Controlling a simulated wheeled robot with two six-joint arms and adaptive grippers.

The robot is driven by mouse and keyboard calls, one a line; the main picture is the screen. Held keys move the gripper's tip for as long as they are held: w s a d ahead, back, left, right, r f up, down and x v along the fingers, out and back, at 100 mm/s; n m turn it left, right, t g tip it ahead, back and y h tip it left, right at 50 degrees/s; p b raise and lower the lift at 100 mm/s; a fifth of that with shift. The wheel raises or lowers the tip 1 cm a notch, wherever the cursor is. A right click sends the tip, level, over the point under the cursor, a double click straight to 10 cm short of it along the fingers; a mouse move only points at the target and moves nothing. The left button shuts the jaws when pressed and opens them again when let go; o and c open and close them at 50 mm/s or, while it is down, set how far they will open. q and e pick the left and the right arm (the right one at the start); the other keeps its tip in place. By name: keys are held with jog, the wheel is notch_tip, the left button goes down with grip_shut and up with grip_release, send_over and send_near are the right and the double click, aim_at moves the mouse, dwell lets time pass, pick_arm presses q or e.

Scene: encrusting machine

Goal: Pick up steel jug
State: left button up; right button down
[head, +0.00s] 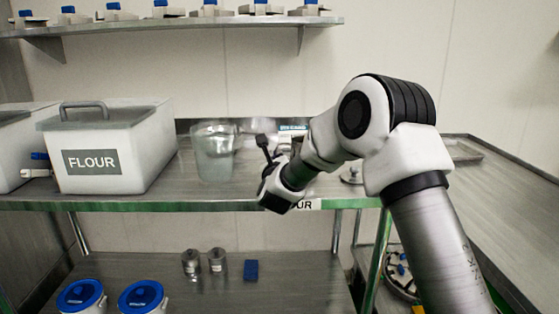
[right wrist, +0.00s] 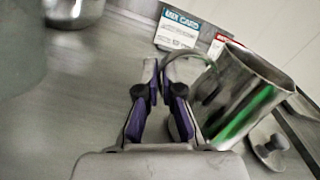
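The steel jug (right wrist: 245,90) shows in the right wrist view, right of my right gripper (right wrist: 158,75). It is a tall shiny cylinder with a thin looped handle (right wrist: 183,54) on its left side. My right gripper's fingers are drawn close together at the tips, with the handle's outer part between them; the contact is partly hidden. The jug appears to rest on the counter. In the head view my right gripper (head: 268,165) is over the counter's front part, and my arm mostly hides the jug. My left gripper is not in view.
On the counter (head: 165,205) stand a flour bin (head: 125,150) and a clear container (head: 214,155). Blue-lidded tubs (head: 80,296) stand on the lower shelf.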

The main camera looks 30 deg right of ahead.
aim_at(277, 147)
jog(key=shift+r, duration=1.6)
jog(key=s+d+r+v, duration=0.1)
jog(key=d+v, duration=0.1)
jog(key=v, duration=1.4)
jog(key=shift+r, duration=0.1)
